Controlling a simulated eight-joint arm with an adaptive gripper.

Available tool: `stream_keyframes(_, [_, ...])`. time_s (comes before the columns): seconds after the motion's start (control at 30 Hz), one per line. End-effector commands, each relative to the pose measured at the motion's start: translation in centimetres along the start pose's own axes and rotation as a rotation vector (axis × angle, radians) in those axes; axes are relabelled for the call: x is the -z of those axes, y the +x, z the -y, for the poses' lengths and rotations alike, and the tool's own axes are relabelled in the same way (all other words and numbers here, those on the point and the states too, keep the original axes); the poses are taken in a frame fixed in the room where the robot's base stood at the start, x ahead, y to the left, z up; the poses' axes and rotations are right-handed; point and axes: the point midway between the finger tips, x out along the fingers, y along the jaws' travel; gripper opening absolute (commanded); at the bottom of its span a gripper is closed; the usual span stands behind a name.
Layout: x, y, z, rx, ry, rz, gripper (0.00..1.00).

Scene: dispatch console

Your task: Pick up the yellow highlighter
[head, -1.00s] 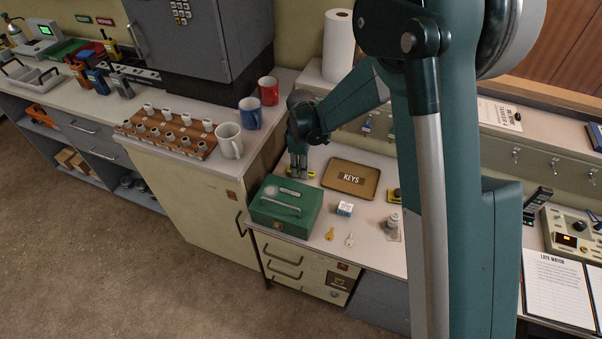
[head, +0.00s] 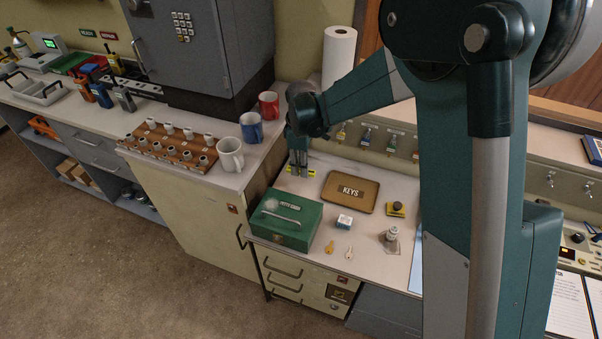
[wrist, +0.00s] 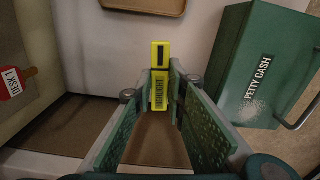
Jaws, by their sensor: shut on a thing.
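The yellow highlighter (wrist: 160,90) is between the two fingers of my gripper (wrist: 160,100) in the wrist view, its label reading along its length and one end sticking out past the fingertips. My gripper (head: 299,170) is shut on it, pointing down at the counter behind the green cash box. In the head view small yellow parts of the highlighter (head: 311,172) show beside the fingers. It is at or very near the counter surface; I cannot tell whether it touches.
The green petty cash box (head: 286,218) stands close by. A brown KEYS tray (head: 350,192) lies to the right, with a small white-and-blue box (head: 344,221) and two keys in front. Blue (head: 251,128) and red (head: 269,105) mugs stand on the higher counter to the left.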

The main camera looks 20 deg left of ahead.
Motion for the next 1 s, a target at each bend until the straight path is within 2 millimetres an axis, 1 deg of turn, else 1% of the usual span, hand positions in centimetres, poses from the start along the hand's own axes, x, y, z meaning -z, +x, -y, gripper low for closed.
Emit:
stream_keyframes(0.03, [0.0,-0.7,0.0,0.000,0.000,0.000,0.09])
stream_keyframes(0.1, [0.0,-1.2,0.0,0.000,0.000,0.000,0.09])
stream_keyframes(0.23, [0.0,-1.7,0.0,0.000,0.000,0.000,0.09])
stream_keyframes(1.0, [0.0,-1.7,0.0,0.000,0.000,0.000,0.09])
